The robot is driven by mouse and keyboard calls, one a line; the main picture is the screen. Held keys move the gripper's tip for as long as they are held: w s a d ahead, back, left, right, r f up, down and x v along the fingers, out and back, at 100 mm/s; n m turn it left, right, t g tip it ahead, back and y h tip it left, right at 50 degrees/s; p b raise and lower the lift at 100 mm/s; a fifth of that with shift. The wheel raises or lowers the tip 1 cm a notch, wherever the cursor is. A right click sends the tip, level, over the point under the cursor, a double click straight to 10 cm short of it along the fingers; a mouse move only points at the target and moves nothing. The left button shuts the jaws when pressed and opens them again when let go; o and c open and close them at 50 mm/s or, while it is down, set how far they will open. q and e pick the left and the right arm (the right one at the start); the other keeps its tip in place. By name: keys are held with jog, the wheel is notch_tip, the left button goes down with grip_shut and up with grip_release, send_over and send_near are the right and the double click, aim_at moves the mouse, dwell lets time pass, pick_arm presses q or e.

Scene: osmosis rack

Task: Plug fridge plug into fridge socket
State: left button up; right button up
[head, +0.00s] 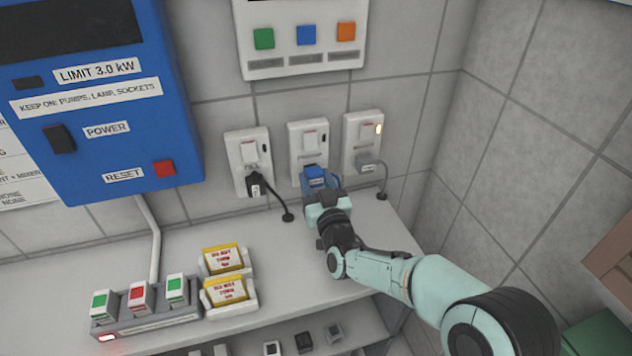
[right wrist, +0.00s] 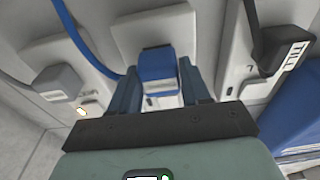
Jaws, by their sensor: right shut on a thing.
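A blue plug (head: 314,174) with a small pale label is at the lower part of the middle wall socket (head: 309,143). My right gripper (head: 323,197) is shut on this plug from the front. In the right wrist view, the blue plug (right wrist: 158,76) sits between the two fingers of my right gripper (right wrist: 160,97), against the white socket plate (right wrist: 155,33). A blue cord (right wrist: 82,38) shows there too. I cannot tell how deep the plug sits, and the label is too small to read. My left gripper is not in view.
A black plug (head: 257,185) is at the left socket (head: 245,148); a grey plug (head: 370,163) is at the right socket (head: 358,132), which has a lit lamp. A blue control box (head: 100,110) hangs at left. Yellow-labelled blocks (head: 228,290) stand on the counter (head: 275,265).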

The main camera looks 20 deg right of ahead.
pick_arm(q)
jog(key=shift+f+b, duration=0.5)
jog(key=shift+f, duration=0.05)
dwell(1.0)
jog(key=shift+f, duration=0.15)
pick_arm(e)
jog(key=shift+w+f, duration=0.1)
jog(key=shift+w, duration=0.45)
jog(key=o, duration=1)
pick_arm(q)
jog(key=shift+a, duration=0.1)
pick_arm(e)
jog(key=shift+o, duration=0.2)
jog(key=shift+s+f, duration=0.1)
jog(key=shift+s, duration=0.5)
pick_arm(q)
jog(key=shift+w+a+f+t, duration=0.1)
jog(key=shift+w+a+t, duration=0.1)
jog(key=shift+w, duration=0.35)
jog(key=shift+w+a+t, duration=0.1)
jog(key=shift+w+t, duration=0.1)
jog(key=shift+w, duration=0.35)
pick_arm(e)
jog(key=s+f, duration=0.1)
jog(key=s, duration=1.1)
jog(key=shift+d, duration=0.2)
